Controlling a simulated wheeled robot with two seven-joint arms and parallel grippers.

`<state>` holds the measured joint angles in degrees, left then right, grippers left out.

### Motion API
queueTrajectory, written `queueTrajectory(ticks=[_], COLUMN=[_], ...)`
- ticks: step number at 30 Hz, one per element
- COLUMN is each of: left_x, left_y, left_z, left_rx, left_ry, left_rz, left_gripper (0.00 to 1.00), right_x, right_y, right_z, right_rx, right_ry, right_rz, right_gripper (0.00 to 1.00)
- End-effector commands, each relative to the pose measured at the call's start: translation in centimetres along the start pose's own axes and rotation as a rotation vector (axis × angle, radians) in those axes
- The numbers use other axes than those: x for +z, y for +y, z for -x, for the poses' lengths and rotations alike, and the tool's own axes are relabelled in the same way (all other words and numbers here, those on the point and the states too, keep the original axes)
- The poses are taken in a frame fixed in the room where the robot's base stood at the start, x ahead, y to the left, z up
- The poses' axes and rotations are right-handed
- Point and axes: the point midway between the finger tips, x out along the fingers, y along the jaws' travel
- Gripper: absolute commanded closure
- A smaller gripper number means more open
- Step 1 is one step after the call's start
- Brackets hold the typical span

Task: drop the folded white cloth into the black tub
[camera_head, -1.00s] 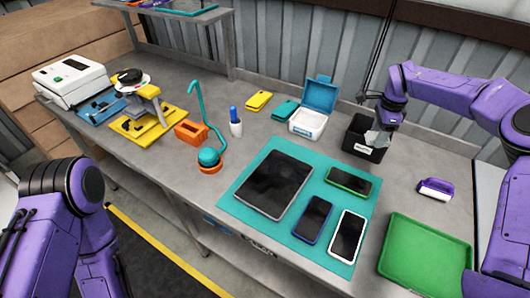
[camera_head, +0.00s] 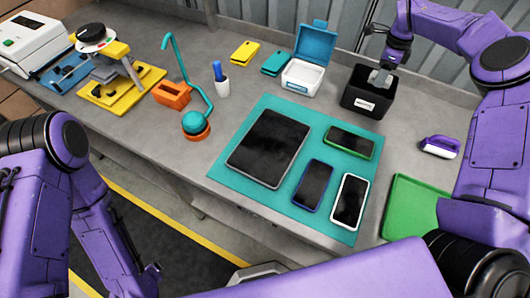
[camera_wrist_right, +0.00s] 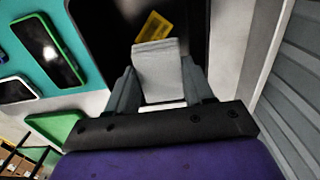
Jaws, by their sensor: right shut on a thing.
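The black tub (camera_head: 353,104) stands near the back of the table, right of the open white box. My right gripper (camera_head: 385,68) is over the tub, pointing down, shut on the folded white cloth (camera_head: 378,78). In the right wrist view, the cloth (camera_wrist_right: 157,72) is clamped between the fingers of the right gripper (camera_wrist_right: 160,92). Its free end hangs over the dark inside of the tub (camera_wrist_right: 105,28). A yellow item (camera_wrist_right: 153,26) shows inside the tub beyond the cloth. The left arm shows at left, but its gripper is out of view.
A white box with a raised blue lid (camera_head: 303,76) stands left of the tub. A teal mat (camera_head: 228,172) with a tablet and several phones lies in front. A purple-and-white item (camera_head: 440,147) and a green tray (camera_head: 405,207) are to the right.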

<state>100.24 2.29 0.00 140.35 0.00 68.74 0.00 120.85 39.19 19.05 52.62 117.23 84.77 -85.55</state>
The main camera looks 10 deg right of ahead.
Motion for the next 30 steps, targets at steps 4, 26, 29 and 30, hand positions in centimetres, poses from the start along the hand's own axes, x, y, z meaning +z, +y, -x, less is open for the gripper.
queueTrajectory(ticks=[4, 26, 29, 30], left_x=[-0.1, 0.6, 0.7, 0.7], left_y=[0.0, 0.1, 0.1, 0.1], left_z=[0.1, -1.5, -1.7, -1.7], left_rx=[0.000, 0.000, 0.000, 0.000], left_ry=[0.000, 0.000, 0.000, 0.000], left_rz=[0.000, 0.000, 0.000, 0.000], left_gripper=[0.21, 0.21, 0.21, 0.21], right_x=[0.0, -0.1, -0.1, -0.2], right_y=[0.0, 0.1, 0.1, 0.1], right_z=[0.1, 6.7, 8.8, 9.4], right_rx=[0.000, -0.005, -0.004, -0.004], right_ry=[0.000, -0.003, -0.003, -0.003], right_rz=[-0.001, -0.001, -0.001, -0.002], right_gripper=[0.81, 0.18, 0.18, 0.18])
